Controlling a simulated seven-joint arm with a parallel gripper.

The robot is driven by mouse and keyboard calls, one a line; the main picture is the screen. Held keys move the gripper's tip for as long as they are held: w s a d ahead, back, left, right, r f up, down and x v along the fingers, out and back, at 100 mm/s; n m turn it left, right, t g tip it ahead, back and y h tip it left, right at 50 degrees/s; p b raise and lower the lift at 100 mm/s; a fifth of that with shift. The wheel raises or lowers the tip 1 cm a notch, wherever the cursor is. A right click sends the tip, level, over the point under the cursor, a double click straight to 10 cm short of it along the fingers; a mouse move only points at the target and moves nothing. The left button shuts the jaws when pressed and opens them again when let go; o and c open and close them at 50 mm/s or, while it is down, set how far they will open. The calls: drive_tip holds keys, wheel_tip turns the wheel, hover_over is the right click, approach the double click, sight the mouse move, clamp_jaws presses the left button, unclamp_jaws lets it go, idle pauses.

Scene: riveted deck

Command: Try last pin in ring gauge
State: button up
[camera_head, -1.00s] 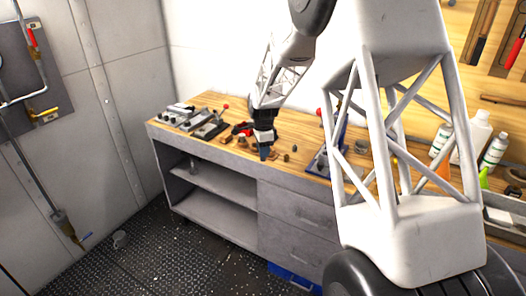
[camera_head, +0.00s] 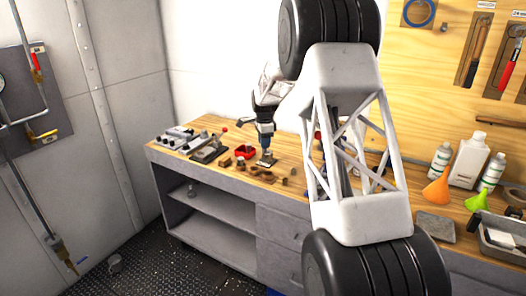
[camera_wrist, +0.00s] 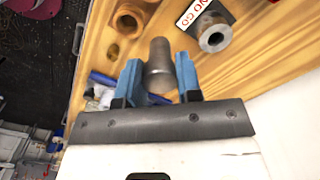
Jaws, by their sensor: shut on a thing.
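My gripper (camera_wrist: 158,78) has blue fingers closed on a grey metal pin (camera_wrist: 159,58) in the wrist view. The pin stands out beyond the fingertips. A thick grey ring with a central hole, seemingly the ring gauge (camera_wrist: 222,28), sits up and to the right of the pin, apart from it. In the head view my gripper (camera_head: 266,160) is over the front part of the wooden bench top; the pin is too small to make out there.
A tan holder with a round hole (camera_wrist: 116,27) lies up and left of the pin. A red tray (camera_head: 245,151) and dark fixtures (camera_head: 209,151) stand left of my gripper on the bench (camera_head: 215,124). Bottles (camera_head: 468,160) and funnels (camera_head: 437,191) stand at the right.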

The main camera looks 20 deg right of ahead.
drive_tip(key=w+d+r, duration=0.2)
drive_tip(key=w+d, duration=0.2)
drive_tip(key=w, duration=0.4)
drive_tip(key=shift+f, duration=0.2)
idle(0.4)
drive_tip(key=shift+f, duration=2.95)
drive_tip(key=shift+f, duration=0.6)
idle(1.4)
drive_tip(key=shift+r, duration=0.2)
drive_tip(key=shift+r, duration=1.5)
